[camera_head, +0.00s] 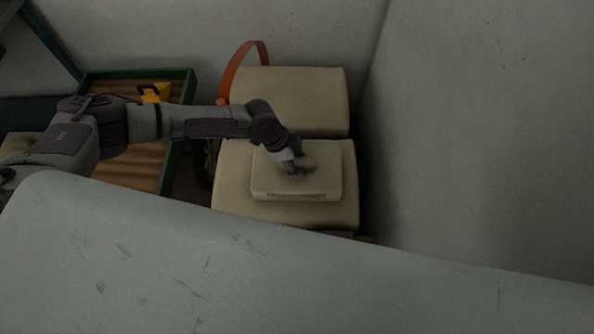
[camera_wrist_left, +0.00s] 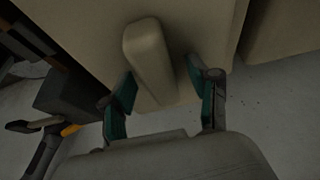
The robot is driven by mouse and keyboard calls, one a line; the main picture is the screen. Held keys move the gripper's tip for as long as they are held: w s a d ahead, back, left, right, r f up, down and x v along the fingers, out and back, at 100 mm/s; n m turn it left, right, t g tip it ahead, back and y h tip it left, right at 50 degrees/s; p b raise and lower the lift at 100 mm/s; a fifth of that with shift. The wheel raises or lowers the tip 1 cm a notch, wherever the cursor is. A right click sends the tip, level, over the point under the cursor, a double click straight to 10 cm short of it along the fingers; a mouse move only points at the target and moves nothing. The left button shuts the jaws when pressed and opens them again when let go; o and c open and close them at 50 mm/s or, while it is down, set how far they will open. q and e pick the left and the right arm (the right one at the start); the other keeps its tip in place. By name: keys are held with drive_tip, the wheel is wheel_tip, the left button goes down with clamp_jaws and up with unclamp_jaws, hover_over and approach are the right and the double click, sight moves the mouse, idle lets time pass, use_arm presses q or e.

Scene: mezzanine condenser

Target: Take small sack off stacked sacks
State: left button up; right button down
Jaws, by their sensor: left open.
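The small sack (camera_head: 320,184) is a pale beige, flat block lying on top of the larger stacked sacks (camera_head: 233,190) in the head view. My left gripper (camera_head: 297,170) is over the upper middle of the small sack, pointing down at it. In the left wrist view the small sack (camera_wrist_left: 148,50) shows end-on between the two teal-padded fingers of my left gripper (camera_wrist_left: 162,78). The fingers are spread, one on each side of it. Whether either finger touches it I cannot tell. My right gripper is in neither view.
Another beige sack (camera_head: 300,98) lies behind. An orange curved handle (camera_head: 233,72) stands at its left. A green-edged wooden tray (camera_head: 190,85) with a yellow item (camera_head: 158,92) is further left. A grey wall (camera_head: 470,130) bounds the right; a grey surface (camera_head: 200,265) fills the foreground.

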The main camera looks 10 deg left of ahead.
use_arm(q)
drive_tip(key=shift+f, duration=0.2)
drive_tip(key=shift+s, duration=0.15)
clamp_jaws()
drive_tip(key=shift+r, duration=0.15)
idle(0.3)
